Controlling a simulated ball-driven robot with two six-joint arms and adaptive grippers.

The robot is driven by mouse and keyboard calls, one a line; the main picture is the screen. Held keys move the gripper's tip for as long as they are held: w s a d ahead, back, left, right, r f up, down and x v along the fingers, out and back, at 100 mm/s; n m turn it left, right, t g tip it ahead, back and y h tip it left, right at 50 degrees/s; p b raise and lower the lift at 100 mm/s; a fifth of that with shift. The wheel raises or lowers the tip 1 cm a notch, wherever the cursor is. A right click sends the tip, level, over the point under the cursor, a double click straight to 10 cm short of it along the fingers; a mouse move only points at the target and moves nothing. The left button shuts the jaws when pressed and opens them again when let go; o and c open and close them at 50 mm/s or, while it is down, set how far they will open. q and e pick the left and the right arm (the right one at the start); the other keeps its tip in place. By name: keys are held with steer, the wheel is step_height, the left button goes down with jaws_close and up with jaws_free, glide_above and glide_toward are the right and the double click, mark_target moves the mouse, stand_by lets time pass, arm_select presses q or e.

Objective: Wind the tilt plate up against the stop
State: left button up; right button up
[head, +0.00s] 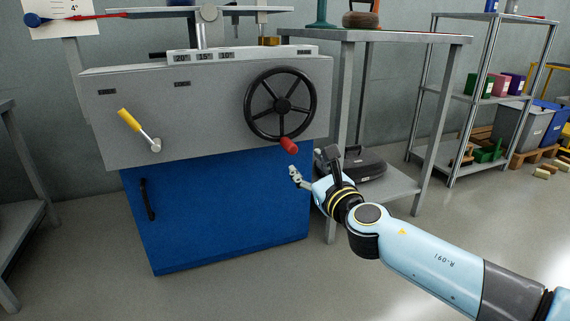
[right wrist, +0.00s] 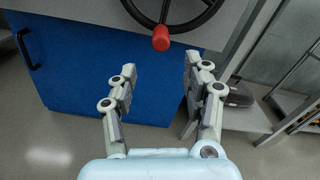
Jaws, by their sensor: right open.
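A black handwheel (head: 280,104) with a red crank knob (head: 288,145) is mounted on the front of a grey machine (head: 200,110). The knob points down at the wheel's lower edge. My right gripper (head: 295,174) is below the knob, apart from it. In the right wrist view the gripper (right wrist: 158,75) is open and empty, with the red knob (right wrist: 161,38) beyond and above the fingertips, roughly between them. A scale marked 20°, 15° and 10° (head: 203,57) runs along the machine's top. My left gripper is not in view.
A yellow-handled lever (head: 130,121) sits on the machine's left front. A blue cabinet door (head: 215,210) is below. A grey table (head: 375,38) with a black case (head: 362,165) on its lower shelf stands at right. A shelf rack (head: 470,95) is farther right. The front floor is clear.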

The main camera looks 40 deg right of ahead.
mark_target(294, 151)
steer(key=b+x, duration=0.1)
steer(key=x, duration=0.9)
steer(key=shift+d, duration=0.15)
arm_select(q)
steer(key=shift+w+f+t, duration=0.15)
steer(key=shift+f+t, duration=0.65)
arm_select(e)
jaws_close()
